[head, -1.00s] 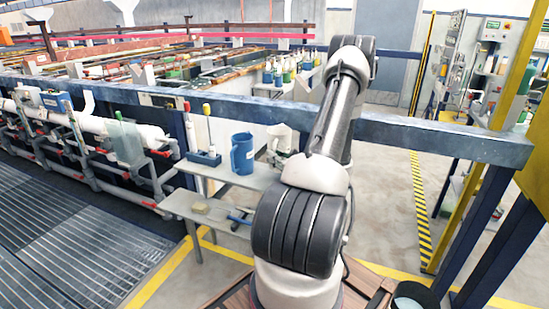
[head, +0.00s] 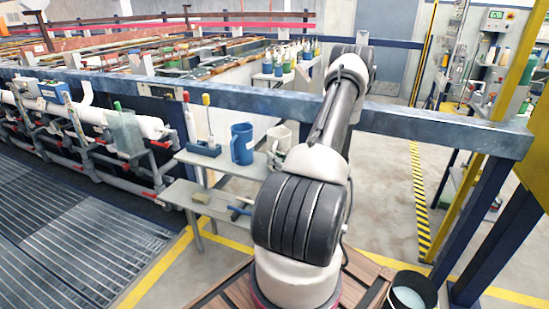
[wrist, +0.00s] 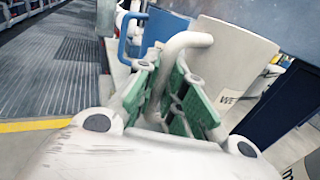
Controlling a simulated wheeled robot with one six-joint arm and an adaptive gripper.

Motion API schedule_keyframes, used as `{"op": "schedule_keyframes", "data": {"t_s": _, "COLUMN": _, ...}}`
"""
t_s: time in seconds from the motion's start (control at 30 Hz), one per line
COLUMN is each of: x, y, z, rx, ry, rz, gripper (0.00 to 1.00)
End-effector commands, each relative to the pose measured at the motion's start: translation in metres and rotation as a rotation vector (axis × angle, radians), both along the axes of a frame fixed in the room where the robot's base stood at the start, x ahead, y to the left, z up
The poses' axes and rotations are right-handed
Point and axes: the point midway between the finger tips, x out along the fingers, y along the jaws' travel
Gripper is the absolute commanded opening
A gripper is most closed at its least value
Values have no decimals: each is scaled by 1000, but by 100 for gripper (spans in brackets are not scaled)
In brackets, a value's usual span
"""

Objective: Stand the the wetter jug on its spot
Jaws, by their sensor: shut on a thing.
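The pale wetter jug (head: 279,138), marked "WE" in the wrist view (wrist: 235,70), is at the right end of the small bench's upper shelf, partly behind my arm in the head view. It looks upright; I cannot tell whether its base touches the shelf. In the wrist view my gripper (wrist: 178,95) has its green pads closed around the jug's curved handle (wrist: 188,40). My gripper is hidden behind my arm in the head view. No marked spot for the jug can be made out.
A blue jug (head: 242,144) stands just left of the wetter jug, and a blue holder (head: 205,149) stands further left. A lower shelf (head: 190,190) holds small tools. A blue rail (head: 430,120) crosses behind my arm. A dark bucket (head: 412,292) is at lower right.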

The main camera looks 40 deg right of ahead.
Motion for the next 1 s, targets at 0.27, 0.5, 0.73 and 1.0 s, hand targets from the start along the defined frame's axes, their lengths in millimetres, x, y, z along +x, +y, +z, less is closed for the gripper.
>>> {"op": "schedule_keyframes", "data": {"t_s": 0.27, "x": 0, "y": 0, "z": 0, "rx": 0, "ry": 0, "rz": 0, "gripper": 0}}
{"op": "schedule_keyframes", "data": {"t_s": 0.5, "x": 0, "y": 0, "z": -5, "rx": 0, "ry": -1, "rz": 0, "gripper": 0}}
{"op": "schedule_keyframes", "data": {"t_s": 0.73, "x": 0, "y": 0, "z": -9, "rx": 0, "ry": -1, "rz": 0, "gripper": 0}}
{"op": "schedule_keyframes", "data": {"t_s": 1.0, "x": 0, "y": 0, "z": -9, "rx": 0, "ry": 0, "rz": 0, "gripper": 36}}
